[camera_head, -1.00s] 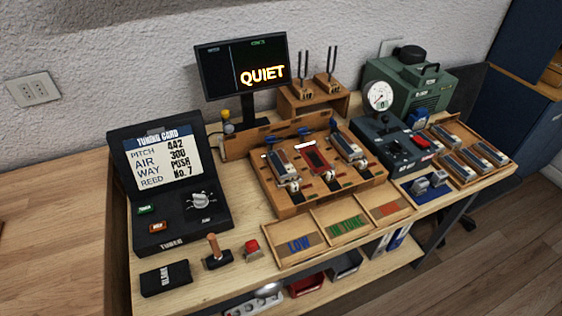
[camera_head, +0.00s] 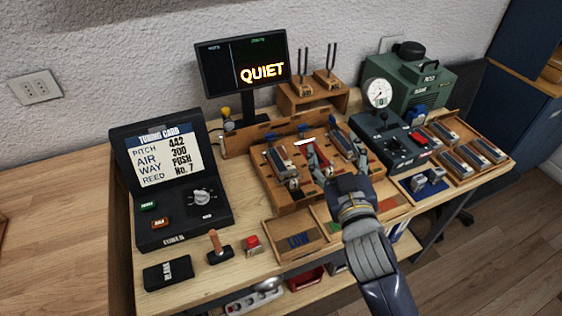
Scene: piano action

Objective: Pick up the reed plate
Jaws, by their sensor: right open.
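The wooden reed rack (camera_head: 275,197) stands mid-bench and holds several blocks. A silver-topped reed block (camera_head: 281,163) sits in its left slot and another (camera_head: 341,143) in its right slot. A red piece (camera_head: 318,158) with a white bar (camera_head: 305,142) at its far end lies in the middle slot. I cannot tell for sure which of these is the reed plate. My right gripper (camera_head: 323,171) reaches in from the lower right, open, over the near end of the middle slot. Its hand hides part of the rack, and I cannot tell whether it touches the red piece. My left gripper is out of view.
A tray of several similar silver blocks (camera_head: 468,155) is at the right, beside a dark control box (camera_head: 398,150) with a gauge (camera_head: 378,93). The tuner (camera_head: 180,215) stands left. Sorting trays (camera_head: 290,237) lie in front, partly behind my arm. A screen (camera_head: 243,65) reads QUIET.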

